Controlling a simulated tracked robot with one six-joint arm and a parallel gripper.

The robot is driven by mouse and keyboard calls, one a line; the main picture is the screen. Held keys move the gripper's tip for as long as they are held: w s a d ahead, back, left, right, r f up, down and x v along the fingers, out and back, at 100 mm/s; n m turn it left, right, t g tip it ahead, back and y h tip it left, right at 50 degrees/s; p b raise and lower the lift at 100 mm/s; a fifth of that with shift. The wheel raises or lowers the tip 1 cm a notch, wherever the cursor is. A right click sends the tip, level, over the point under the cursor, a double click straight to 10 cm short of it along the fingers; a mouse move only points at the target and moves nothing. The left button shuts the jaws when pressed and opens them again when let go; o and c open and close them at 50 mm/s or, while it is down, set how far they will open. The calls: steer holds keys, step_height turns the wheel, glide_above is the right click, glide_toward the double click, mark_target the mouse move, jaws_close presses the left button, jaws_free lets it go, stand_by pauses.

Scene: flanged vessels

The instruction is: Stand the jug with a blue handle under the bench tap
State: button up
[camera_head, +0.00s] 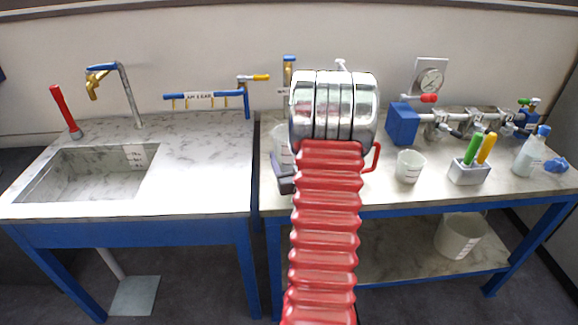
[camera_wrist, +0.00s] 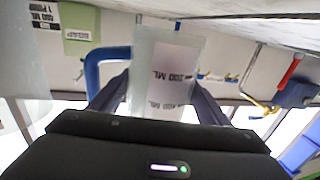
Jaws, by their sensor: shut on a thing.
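My gripper (camera_wrist: 155,100) is shut on a translucent jug (camera_wrist: 168,75) with printed ML marks. A curved blue handle (camera_wrist: 100,58) joins the jug's left side in the wrist view, which looks upside down. In the head view, part of the jug (camera_head: 281,142) shows left of my silver wrist, over the right bench's left end. My wrist hides the rest, and only a dark part of my gripper shows. A blue-topped brass tap (camera_head: 290,68) stands behind my wrist, its lower part hidden. A tall tap (camera_head: 124,88) with a brass spout stands behind the sink.
A red handle (camera_head: 376,157) shows right of my wrist. A white beaker (camera_head: 409,166), a tool holder (camera_head: 468,173) and a spray bottle (camera_head: 531,152) stand on the right bench (camera_head: 430,194). The sink (camera_head: 80,172) is at left, with clear counter (camera_head: 205,165) beside it.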

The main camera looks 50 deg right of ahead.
steer(key=shift+f, duration=1.7)
steer(key=shift+f, duration=0.2)
steer(key=o, duration=1.1)
